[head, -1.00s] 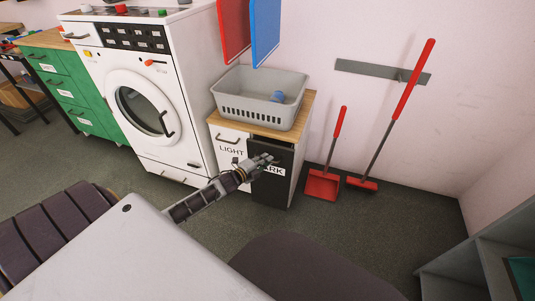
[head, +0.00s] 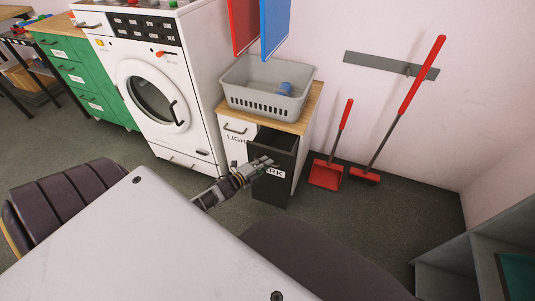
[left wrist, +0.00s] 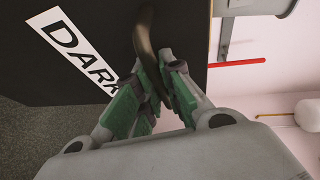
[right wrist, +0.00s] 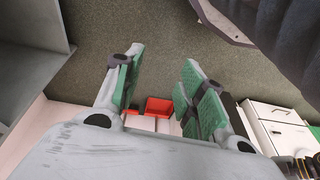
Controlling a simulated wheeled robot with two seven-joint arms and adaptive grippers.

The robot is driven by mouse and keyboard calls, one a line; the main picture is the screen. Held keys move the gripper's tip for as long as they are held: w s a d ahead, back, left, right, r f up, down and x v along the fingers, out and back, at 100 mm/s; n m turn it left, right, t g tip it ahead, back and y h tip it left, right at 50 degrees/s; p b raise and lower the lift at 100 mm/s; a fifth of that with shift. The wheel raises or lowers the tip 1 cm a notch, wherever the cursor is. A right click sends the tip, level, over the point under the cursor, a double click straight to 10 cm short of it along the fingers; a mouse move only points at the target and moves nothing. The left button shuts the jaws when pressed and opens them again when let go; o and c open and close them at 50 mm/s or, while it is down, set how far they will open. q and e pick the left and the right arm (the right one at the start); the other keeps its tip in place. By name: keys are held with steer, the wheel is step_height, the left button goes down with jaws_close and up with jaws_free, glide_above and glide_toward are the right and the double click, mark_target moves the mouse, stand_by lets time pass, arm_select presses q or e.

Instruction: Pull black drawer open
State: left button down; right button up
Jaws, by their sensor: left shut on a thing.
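The black drawer (head: 270,192) with the "DARK" label stands partly open under the counter, its dark inside showing behind the front. My left gripper (head: 266,163) is at the top of its front. In the left wrist view, the gripper (left wrist: 163,88) is shut on the drawer's dark curved handle (left wrist: 146,38), with the black front and its white label (left wrist: 75,48) beside it. My right gripper (right wrist: 160,85) shows only in the right wrist view, open with nothing between its fingers, away from the drawer.
A grey basket (head: 262,90) holding a blue item sits on the wooden top above the drawer. The white "LIGHT" front (head: 236,142) and the washing machine (head: 150,90) are to the left. A red dustpan (head: 326,174) and broom (head: 366,176) are at the right.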

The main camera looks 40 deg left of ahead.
arm_select(q)
steer(key=s+d+p, duration=0.3)
steer(key=s+p, duration=0.3)
steer(key=s, duration=0.8)
steer(key=shift+d, duration=0.15)
arm_select(e)
steer(key=s+d+f+h, duration=0.1)
steer(key=d+f, duration=0.2)
steer(key=f, duration=1)
steer(key=shift+s+f+g, duration=0.25)
steer(key=shift+s+g, duration=0.05)
steer(key=shift+s, duration=0.1)
steer(key=shift+d, duration=0.1)
arm_select(q)
steer(key=c, duration=1.8)
jaws_free()
steer(key=shift+w, duration=0.1)
steer(key=shift+v, duration=6.05)
